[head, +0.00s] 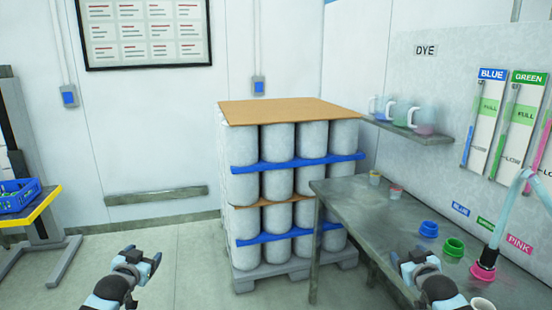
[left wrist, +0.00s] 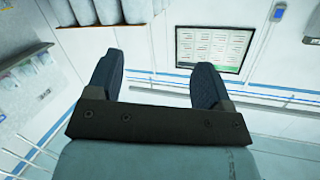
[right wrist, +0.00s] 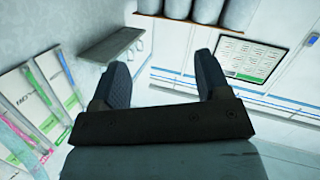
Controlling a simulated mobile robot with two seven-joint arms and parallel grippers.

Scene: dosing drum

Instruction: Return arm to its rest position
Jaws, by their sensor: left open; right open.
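My left gripper (head: 141,258) is low in the head view, left of the stacked drums, over open floor. In the left wrist view its two fingers (left wrist: 152,80) are spread with nothing between them. My right gripper (head: 411,260) is low in the head view, at the front left edge of the grey table (head: 350,199). In the right wrist view its two fingers (right wrist: 165,82) are apart and empty. Neither gripper touches an object that I can see.
Stacked white drums (head: 278,183) stand on a pallet (head: 262,276) at the centre. On the table are a blue ring (head: 429,229), a green ring (head: 454,247) and a pink base (head: 483,272) with a pale tube. A shelf (head: 412,133) holds jugs. A blue crate (head: 22,196) is far left.

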